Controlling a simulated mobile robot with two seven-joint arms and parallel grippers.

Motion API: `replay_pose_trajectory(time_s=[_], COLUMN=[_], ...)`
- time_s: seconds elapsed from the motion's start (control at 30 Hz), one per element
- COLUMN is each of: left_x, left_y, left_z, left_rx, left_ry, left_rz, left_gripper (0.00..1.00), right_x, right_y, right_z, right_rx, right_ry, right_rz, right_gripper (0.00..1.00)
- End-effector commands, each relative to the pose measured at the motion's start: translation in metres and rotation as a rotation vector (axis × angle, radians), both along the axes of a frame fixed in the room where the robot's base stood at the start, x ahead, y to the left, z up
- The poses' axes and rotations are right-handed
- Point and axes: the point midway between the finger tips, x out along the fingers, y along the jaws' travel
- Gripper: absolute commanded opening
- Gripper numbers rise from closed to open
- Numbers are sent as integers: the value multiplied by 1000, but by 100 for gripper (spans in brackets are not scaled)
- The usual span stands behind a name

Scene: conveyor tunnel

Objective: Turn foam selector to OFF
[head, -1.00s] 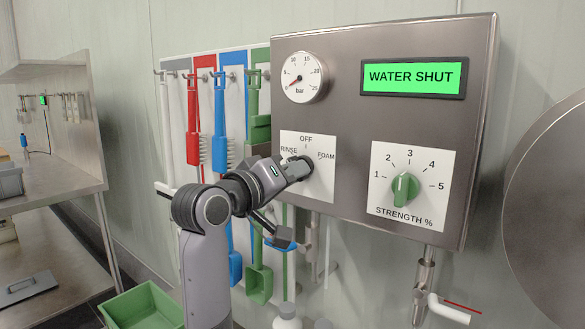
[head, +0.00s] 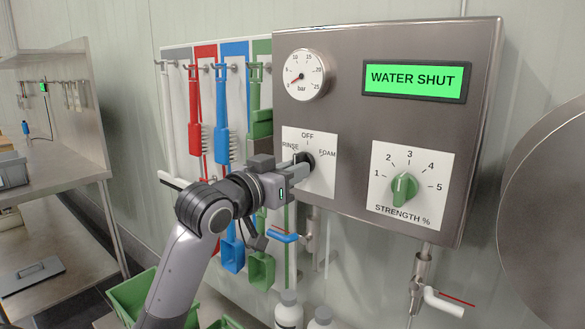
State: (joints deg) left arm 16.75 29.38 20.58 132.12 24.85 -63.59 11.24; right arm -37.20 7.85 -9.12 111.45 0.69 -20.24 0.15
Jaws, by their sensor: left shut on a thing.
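The foam selector (head: 309,161) is a dark knob on a white plate marked RINSE, OFF and FOAM, on the left part of the steel control box (head: 345,120). My left gripper (head: 300,170) is at the knob and shut on it. The gripper covers much of the knob, so its exact pointing direction is hard to tell. The display (head: 414,80) reads WATER SHUT in black on green. My right gripper is not in view.
A green strength knob (head: 404,188) sits to the right of the selector. A pressure gauge (head: 305,76) is above it. Brushes hang on the coloured board at left. A blue-handled valve (head: 283,235) and white bottles (head: 289,310) are below the box.

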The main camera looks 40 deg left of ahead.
Motion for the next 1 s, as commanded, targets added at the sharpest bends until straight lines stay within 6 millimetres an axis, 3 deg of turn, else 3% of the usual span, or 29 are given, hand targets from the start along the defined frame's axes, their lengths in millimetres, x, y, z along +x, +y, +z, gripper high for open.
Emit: replay_pose_trajectory(time_s=[0.53,0.57,0.63,1.0], left_x=[0,0,0,-3], left_y=[0,0,0,0], left_z=[0,0,0,0], left_rx=[27,27,26,26], left_ry=[1,1,1,2], left_rz=[0,0,0,1], left_gripper=[0,19,42,42], right_x=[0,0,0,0], right_y=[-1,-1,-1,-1], right_z=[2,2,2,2], right_rx=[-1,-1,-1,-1], right_ry=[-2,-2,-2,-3], right_rz=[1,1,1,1], right_gripper=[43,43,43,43])
